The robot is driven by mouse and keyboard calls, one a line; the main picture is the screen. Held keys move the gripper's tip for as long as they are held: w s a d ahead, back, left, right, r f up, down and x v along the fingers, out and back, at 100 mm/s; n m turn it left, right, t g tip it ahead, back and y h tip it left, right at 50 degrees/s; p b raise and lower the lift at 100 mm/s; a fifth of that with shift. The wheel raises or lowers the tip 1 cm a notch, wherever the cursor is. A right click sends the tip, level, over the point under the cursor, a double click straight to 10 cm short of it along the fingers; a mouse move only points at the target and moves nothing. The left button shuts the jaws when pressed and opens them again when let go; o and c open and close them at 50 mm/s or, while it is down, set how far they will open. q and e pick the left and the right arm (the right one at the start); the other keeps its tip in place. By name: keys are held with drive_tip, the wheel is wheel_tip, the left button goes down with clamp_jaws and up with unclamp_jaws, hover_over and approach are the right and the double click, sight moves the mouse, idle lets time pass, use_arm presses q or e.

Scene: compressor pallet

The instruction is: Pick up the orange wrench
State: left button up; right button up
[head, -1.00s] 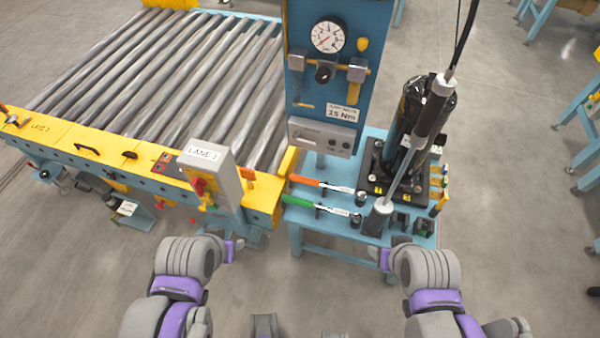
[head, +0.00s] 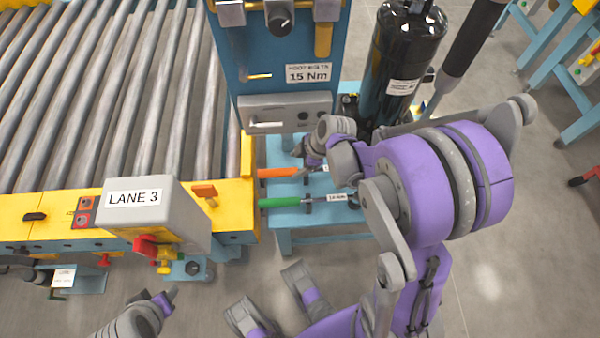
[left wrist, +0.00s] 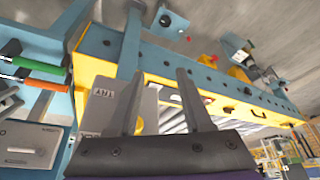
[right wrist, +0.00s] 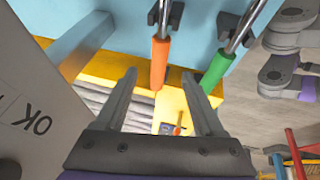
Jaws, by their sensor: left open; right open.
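The orange wrench (head: 277,172) lies on the blue bench beside the roller conveyor, its handle toward the conveyor. My right gripper (head: 303,154) is open over its shaft side, and my right arm hides its far end. In the right wrist view the orange handle (right wrist: 160,62) appears between the open fingertips, not gripped; the depth gap is hard to tell. A green-handled wrench (head: 280,202) lies parallel in front and also shows in the right wrist view (right wrist: 214,72). My left gripper (head: 165,297) is open and empty, low in front of the conveyor, away from both wrenches.
The grey LANE 3 box (head: 150,212) stands on the yellow conveyor edge. A blue panel with a grey control unit (head: 285,112) rises right behind the orange wrench. A black compressor (head: 400,65) stands behind my right arm. The floor in front of the bench is open.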

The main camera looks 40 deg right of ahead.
sight(288, 171)
drive_tip(key=b+x, duration=0.1)
drive_tip(key=x, duration=0.3)
drive_tip(key=shift+s, duration=0.1)
drive_tip(key=b+x, duration=0.2)
drive_tip(key=x, duration=0.3)
drive_tip(key=shift+w+f, duration=0.2)
drive_tip(key=shift+f, duration=0.1)
drive_tip(key=shift+r, duration=0.1)
clamp_jaws()
